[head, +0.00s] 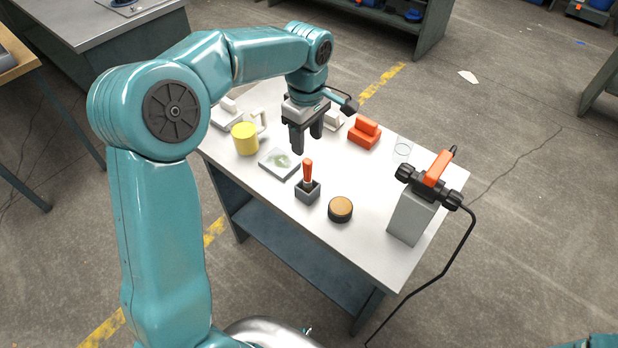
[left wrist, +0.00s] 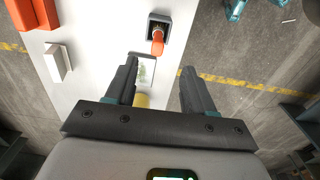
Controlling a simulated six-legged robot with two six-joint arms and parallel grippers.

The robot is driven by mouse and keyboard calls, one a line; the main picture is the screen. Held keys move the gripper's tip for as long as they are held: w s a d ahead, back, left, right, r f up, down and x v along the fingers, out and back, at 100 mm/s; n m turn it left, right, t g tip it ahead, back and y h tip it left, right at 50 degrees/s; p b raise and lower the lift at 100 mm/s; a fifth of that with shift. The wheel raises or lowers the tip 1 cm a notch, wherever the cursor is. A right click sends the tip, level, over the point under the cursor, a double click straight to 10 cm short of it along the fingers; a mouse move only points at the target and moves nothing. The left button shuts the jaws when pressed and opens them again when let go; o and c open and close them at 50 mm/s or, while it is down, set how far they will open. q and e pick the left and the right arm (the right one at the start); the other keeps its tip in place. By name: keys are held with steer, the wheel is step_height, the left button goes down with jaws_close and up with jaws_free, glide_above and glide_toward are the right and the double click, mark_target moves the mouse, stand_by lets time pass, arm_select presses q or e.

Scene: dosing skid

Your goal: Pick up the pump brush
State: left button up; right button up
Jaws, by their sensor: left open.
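The pump brush, with an orange handle (head: 308,171), stands upright in a small dark grey square holder (head: 307,192) near the table's front edge. Its bristle end is hidden in the holder. My left gripper (head: 306,144) is open and empty, pointing down, above and just behind the handle in the head view. In the left wrist view the handle (left wrist: 157,43) and holder (left wrist: 160,26) lie beyond the open fingers (left wrist: 159,66), roughly in line with the gap between them. My right gripper is out of view.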

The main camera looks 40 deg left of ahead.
mark_target(307, 161)
arm_select(q)
steer(key=f, duration=0.5)
steer(key=shift+w+a+f, duration=0.2)
steer(key=shift+w+f, duration=0.05)
steer(key=shift+f, duration=0.1)
steer(key=shift+s+d+f, duration=0.1)
steer(key=shift+s+f, duration=0.2)
steer(key=f, duration=0.1)
steer(key=f+p, duration=0.1)
steer(key=f, duration=0.3)
steer(key=shift+w, duration=0.35)
steer(key=shift+s, duration=0.2)
steer(key=shift+f, duration=0.1)
steer(key=c, duration=1)
